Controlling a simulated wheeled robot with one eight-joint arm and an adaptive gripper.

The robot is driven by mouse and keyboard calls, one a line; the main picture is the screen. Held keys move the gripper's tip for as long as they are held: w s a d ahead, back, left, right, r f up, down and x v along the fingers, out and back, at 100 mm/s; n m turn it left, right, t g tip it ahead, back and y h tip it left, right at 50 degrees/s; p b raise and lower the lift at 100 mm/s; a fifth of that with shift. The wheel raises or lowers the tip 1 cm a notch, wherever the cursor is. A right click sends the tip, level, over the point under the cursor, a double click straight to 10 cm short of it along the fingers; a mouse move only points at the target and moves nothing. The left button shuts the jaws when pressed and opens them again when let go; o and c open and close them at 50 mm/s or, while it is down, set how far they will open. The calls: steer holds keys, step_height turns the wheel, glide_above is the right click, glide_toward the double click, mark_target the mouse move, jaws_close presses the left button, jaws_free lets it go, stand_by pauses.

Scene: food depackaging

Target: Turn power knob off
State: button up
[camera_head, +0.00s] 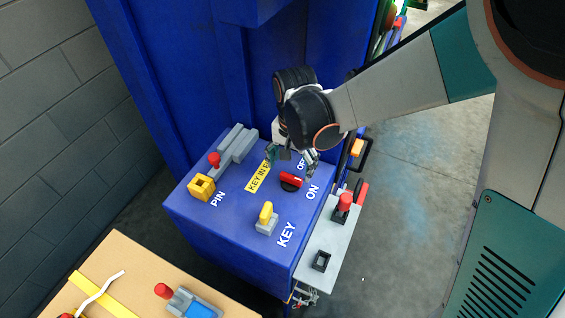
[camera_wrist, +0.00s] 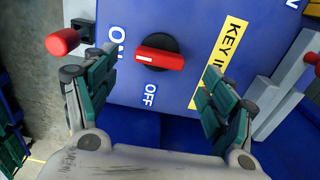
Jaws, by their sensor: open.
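The power knob (camera_head: 291,181) is a red handle on a round black base, on top of the blue panel (camera_head: 235,231). It shows near the upper middle of the wrist view (camera_wrist: 160,59). The white mark on its handle is at the left end there, on the side of the ON label (camera_wrist: 116,44). The OFF label (camera_wrist: 150,95) is below the knob in that view. My gripper (camera_head: 292,160) is open and empty, with one finger on each side of the knob in the wrist view. I see no contact.
A yellow key (camera_head: 266,213) in a grey holder, a yellow pin block (camera_head: 201,187) and a grey latch with a red knob (camera_head: 214,160) stand on the panel. A red-handled lever (camera_head: 344,203) stands on the grey side plate. A cardboard box (camera_head: 130,262) is at lower left.

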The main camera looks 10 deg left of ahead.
mark_target(291, 176)
step_height(291, 176, down, 5)
steer(key=shift+b, duration=1.2)
steer(key=shift+c, duration=0.6)
steer(key=c, duration=0.9)
